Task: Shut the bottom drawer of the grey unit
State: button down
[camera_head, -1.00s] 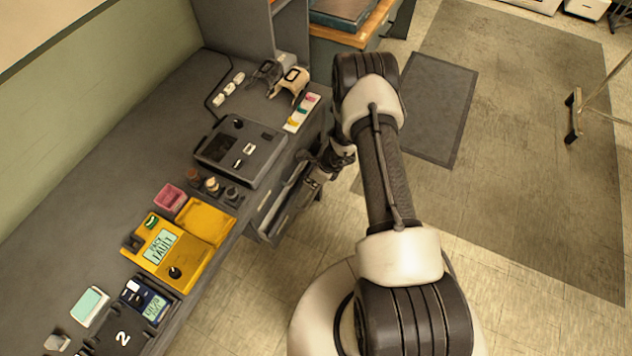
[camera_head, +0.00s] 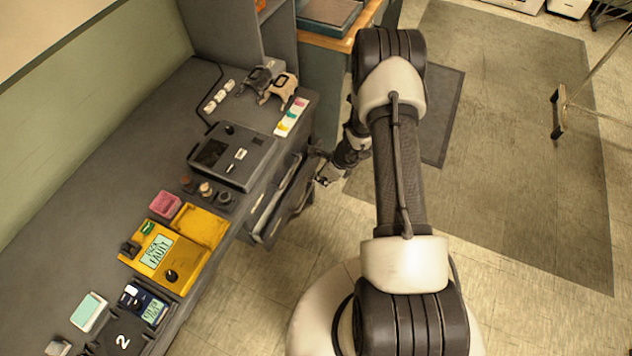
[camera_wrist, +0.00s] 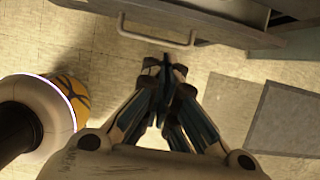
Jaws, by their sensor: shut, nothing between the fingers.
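The grey unit (camera_head: 262,222) is under the bench in the head view. A drawer (camera_head: 298,206) stands out from its front, with a dark interior showing; I cannot tell its level for certain from above. In the wrist view a grey drawer front (camera_wrist: 215,22) with a pale bar handle (camera_wrist: 157,40) crosses the top. My gripper (camera_head: 324,178) is just right of the drawer in the head view. In the wrist view my gripper (camera_wrist: 165,66) is shut and empty, with its tips close below the handle. Contact cannot be told.
The bench holds a grey device (camera_head: 232,157), a yellow box (camera_head: 163,256) and a pink tray (camera_head: 165,204). A wooden-edged cabinet (camera_head: 325,42) stands beyond the unit. A dark mat (camera_head: 440,115) lies on open floor to the right. A wheeled stand (camera_head: 560,112) is farther right.

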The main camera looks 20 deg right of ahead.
jog(key=r, duration=0.2)
jog(key=t+y+b, duration=0.2)
jog(key=t+y, duration=0.1)
jog(key=t, duration=0.1)
send_near(296, 192)
notch_tip(296, 192, down, 3)
jog(key=w+a, duration=0.2)
jog(key=shift+w+r+b, duration=0.15)
jog(key=shift+w+b, duration=0.25)
